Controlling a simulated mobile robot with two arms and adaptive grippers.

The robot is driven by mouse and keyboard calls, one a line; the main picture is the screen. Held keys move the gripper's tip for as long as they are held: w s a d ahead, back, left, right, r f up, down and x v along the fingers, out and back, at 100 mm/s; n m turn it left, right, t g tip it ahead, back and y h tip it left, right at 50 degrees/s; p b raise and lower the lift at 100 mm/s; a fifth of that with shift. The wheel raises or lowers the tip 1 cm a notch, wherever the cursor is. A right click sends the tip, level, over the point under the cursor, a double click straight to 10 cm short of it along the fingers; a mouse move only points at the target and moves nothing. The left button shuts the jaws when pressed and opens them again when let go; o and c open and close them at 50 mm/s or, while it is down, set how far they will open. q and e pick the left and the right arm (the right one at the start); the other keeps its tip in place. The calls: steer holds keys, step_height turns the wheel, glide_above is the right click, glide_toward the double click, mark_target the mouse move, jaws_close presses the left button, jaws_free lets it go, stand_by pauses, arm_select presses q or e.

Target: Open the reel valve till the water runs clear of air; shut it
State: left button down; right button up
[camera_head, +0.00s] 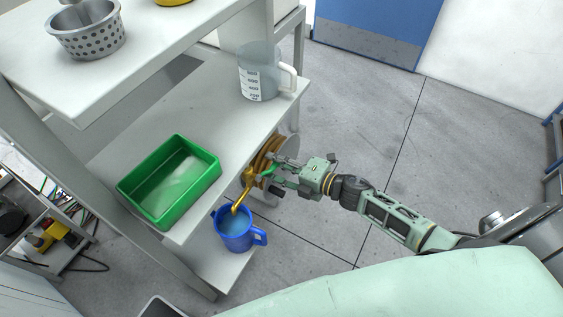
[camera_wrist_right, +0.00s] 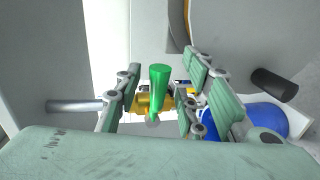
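The hose reel (camera_head: 262,152) with its coiled orange-brown hose hangs at the shelf's right edge. Its brass spout (camera_head: 242,192) slants down into a blue jug (camera_head: 236,232), which has water in it. I cannot tell whether water is flowing or carries air. The green valve handle (camera_wrist_right: 160,82) stands between the fingers of my right gripper (camera_wrist_right: 158,98), with gaps showing on both sides. In the head view my right gripper (camera_head: 279,176) is open at the reel, partly covering the valve. My left gripper is out of view.
A green tray (camera_head: 141,184) and a clear measuring jug (camera_head: 250,82) stand on the middle shelf. A perforated metal basket (camera_head: 90,38) is on the upper shelf. The floor right of the rack is clear.

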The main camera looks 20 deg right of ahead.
steer(key=v, duration=1.2)
steer(key=shift+w, duration=0.1)
steer(key=s+d+f+m+h, duration=0.1)
steer(key=d+f+m+h, duration=0.25)
steer(key=f, duration=0.35)
steer(key=s+d+f+m+h, duration=0.1)
steer(key=d+f+m+h, duration=0.1)
steer(key=f+m, duration=0.3)
steer(key=s+d+f+m+g+h, duration=0.1)
steer(key=s+f+m+g+h, duration=0.15)
steer(key=s+f, duration=0.45)
steer(key=s+d+f+m+g+h, duration=0.15)
steer(key=s+f+m, duration=0.25)
steer(key=f, duration=0.6)
steer(key=s+a+f+m+g, duration=0.2)
steer(key=s+a+f, duration=0.1)
steer(key=s, duration=0.5)
steer(key=s+a+f+m+g, duration=0.3)
steer(key=s+a+f, duration=0.1)
steer(key=s, duration=0.4)
steer(key=s+a+f+m+g, duration=0.2)
steer(key=s+a+f, duration=0.1)
steer(key=s+f, duration=0.3)
steer(key=shift+s+a+m+g, duration=0.3)
steer(key=shift+s+a+g, duration=0.1)
steer(key=shift+s, duration=0.55)
